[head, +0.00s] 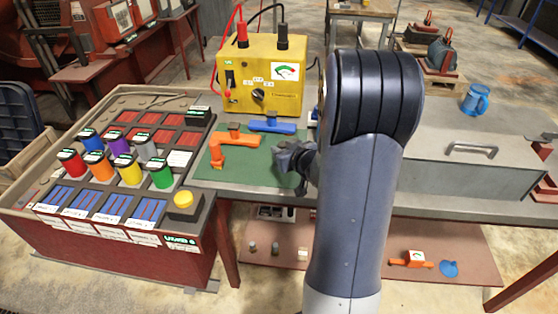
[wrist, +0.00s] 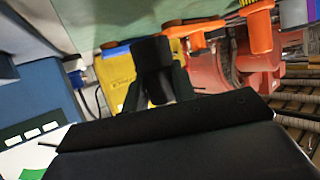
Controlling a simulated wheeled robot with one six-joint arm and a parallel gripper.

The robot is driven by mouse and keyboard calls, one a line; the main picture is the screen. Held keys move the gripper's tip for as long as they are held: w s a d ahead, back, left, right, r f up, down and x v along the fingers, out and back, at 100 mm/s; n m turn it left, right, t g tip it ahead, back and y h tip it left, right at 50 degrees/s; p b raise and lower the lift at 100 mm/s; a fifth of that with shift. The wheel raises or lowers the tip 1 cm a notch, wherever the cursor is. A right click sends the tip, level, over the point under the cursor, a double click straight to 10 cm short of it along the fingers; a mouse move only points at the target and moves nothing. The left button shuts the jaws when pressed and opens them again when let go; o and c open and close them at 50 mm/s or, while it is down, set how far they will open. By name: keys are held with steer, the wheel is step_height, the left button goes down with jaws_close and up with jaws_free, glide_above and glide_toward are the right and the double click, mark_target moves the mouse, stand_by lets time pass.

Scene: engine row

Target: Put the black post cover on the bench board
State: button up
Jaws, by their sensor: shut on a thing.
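My gripper (head: 300,168) is low over the right edge of the green bench board (head: 262,172), partly hidden by my own arm in the head view. In the wrist view my gripper (wrist: 155,88) is shut on a small black piece (wrist: 152,54), which looks like the black post cover. In the head view the held piece cannot be told apart from the dark fingers. The board also shows as a pale green surface (wrist: 110,20) in the wrist view. I cannot tell whether the piece touches the board.
An orange tool (head: 232,150) and a blue tool (head: 272,126) lie on the board. A yellow meter box (head: 262,82) with red and black posts stands behind it. A rack of coloured cylinders (head: 128,170) is at left. A grey lidded box (head: 470,160) is at right.

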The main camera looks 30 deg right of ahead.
steer(key=shift+f+b, duration=0.35)
steer(key=shift+f, duration=1.6)
steer(key=shift+f, duration=0.1)
steer(key=o, duration=1)
steer(key=shift+r, duration=0.2)
steer(key=p+v, duration=0.1)
steer(key=v, duration=1)
steer(key=shift+s, duration=0.2)
steer(key=shift+s+r, duration=0.15)
steer(key=shift+s, duration=0.15)
